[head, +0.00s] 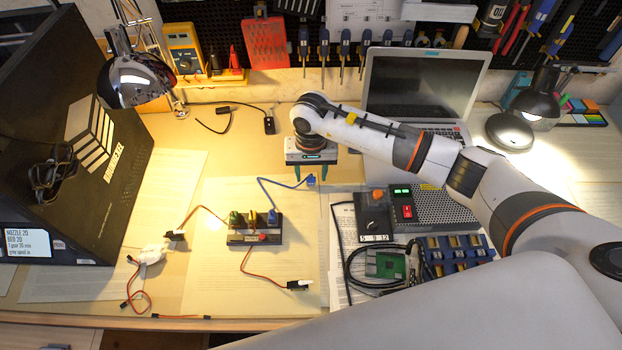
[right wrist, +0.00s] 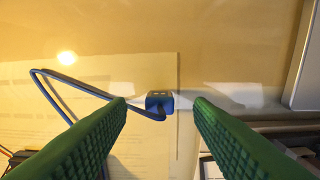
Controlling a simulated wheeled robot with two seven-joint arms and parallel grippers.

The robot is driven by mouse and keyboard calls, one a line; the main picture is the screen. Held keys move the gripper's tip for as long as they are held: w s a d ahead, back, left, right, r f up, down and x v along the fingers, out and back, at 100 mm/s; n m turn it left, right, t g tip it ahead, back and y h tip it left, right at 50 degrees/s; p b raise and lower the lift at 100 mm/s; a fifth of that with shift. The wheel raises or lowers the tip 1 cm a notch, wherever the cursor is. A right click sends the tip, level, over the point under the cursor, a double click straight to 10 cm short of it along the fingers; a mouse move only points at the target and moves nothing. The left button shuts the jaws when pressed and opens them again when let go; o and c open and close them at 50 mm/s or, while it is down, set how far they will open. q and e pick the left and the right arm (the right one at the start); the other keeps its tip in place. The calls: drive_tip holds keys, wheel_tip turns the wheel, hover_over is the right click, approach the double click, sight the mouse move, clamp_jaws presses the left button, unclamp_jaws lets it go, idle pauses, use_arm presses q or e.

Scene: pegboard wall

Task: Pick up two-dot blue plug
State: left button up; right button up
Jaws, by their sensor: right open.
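The blue plug (head: 311,180) lies on the papers at the middle of the bench. Its blue cable (head: 272,183) runs left to a dark block with several coloured plugs (head: 255,230). In the right wrist view the plug (right wrist: 160,101) sits between the tips of my green fingers, with clear gaps on both sides. Small pale marks show on it, too small to count surely. My right gripper (head: 312,170) points down over the plug, open and empty. It also shows open in the right wrist view (right wrist: 160,108). My left gripper is not in view.
A grey power box (head: 428,207) and a blue tray (head: 458,255) lie right of the plug. An open laptop (head: 422,85) stands behind my right arm. A large black box (head: 75,130) fills the left side. Loose red-and-black wires lie front left.

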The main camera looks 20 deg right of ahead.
wheel_tip(320, 180, down, 2)
drive_tip(key=shift+f, duration=0.1)
